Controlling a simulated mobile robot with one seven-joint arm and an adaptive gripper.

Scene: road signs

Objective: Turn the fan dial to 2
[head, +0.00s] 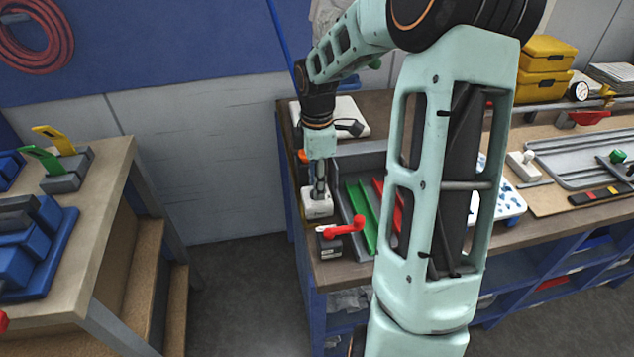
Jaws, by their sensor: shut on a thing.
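My gripper (320,190) reaches straight down at the left end of the workbench. Its narrow fingers are shut at the top of a small white box (318,209). The fan dial appears to be the part between the fingers on this box; the fingers hide it. I cannot read its numbers or tell its setting from here.
A box with a red crank handle (343,229) stands just in front of the white box. A grey tray (345,205) with green and red strips lies to the right. A white plate (345,118) lies behind. My arm hides the bench's middle.

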